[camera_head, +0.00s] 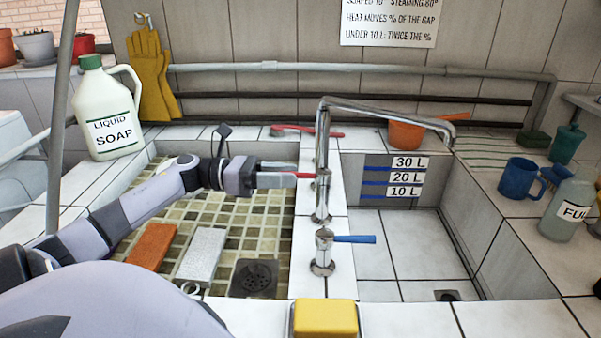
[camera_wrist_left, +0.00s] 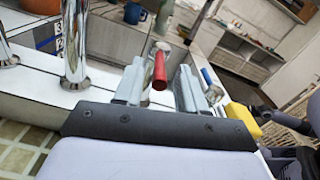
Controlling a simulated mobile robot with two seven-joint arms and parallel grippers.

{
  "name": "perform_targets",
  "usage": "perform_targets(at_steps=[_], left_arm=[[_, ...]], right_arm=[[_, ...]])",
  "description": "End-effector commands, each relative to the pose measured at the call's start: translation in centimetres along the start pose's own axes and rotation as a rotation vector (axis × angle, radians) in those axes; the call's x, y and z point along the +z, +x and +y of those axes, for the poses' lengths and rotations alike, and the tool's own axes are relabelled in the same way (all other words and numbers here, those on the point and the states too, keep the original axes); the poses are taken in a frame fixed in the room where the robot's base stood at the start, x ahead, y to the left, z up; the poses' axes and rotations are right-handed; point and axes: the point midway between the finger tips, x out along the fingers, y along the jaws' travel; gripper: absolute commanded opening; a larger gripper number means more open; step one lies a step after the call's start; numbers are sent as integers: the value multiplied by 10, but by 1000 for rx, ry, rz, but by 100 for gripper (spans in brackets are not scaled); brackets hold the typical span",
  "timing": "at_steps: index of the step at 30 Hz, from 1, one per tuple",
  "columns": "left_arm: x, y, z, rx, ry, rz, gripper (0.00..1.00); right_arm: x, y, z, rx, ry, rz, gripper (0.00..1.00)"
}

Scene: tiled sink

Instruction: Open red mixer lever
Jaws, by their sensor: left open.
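The red mixer lever (camera_head: 305,175) sticks out to the left from the chrome mixer column (camera_head: 322,195) on the tiled divider between the two basins. My left gripper (camera_head: 284,179) reaches in from the left at the lever's height. In the left wrist view, the red lever (camera_wrist_left: 160,70) shows between the two spread fingers of the left gripper (camera_wrist_left: 160,88), with gaps on both sides. I cannot tell how deep it lies between them. A blue lever (camera_head: 355,239) sits on a nearer chrome valve and points right. My right gripper is not in view.
The chrome spout (camera_head: 385,112) arches over the right basin (camera_head: 395,250). A yellow sponge (camera_head: 325,317) lies on the front edge. A red-handled item (camera_head: 310,131) lies on the back ledge. A blue mug (camera_head: 519,178) and a bottle (camera_head: 568,208) stand at right, a soap jug (camera_head: 107,110) at left.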

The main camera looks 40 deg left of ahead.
Motion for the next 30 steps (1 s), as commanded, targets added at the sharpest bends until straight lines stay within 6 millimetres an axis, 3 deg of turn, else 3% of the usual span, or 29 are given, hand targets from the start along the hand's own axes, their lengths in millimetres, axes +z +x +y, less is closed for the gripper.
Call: perform_targets(at_steps=[9, 19, 20, 23, 30], left_arm=[[1, 31, 0, -1, 0, -1, 40], [0, 34, 0, 0, -1, 0, 40], [0, 34, 0, 0, -1, 0, 34], [0, 33, 0, 0, -1, 0, 1], [0, 34, 0, 1, 0, 0, 0]], right_arm=[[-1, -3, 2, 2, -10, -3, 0], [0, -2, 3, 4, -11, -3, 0], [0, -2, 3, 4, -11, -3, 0], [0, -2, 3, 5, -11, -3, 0], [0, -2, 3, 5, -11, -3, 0]])
